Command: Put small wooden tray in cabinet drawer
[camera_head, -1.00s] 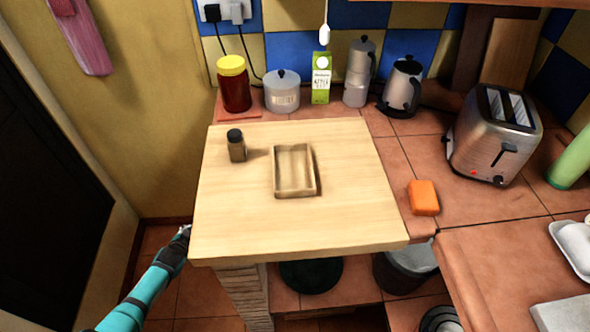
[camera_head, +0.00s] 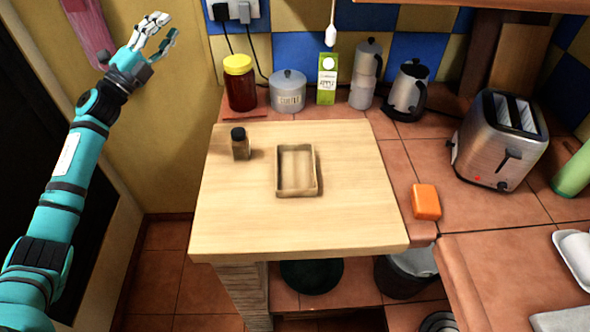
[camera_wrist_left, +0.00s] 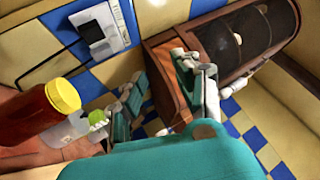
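The small wooden tray (camera_head: 297,192) lies flat and empty on the light wooden board of the counter in the head view. My left gripper (camera_head: 166,29) is raised at the upper left, in front of the yellow wall, well away from the tray. It also shows in the left wrist view (camera_wrist_left: 160,76), with its fingers apart and nothing between them. A brown wooden cabinet (camera_wrist_left: 168,52) with a dark rounded front stands beyond the fingers in that view. My right gripper is not in view.
A small spice jar (camera_head: 240,146) stands left of the tray. An orange sponge (camera_head: 426,201) and toaster (camera_head: 499,140) are right.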

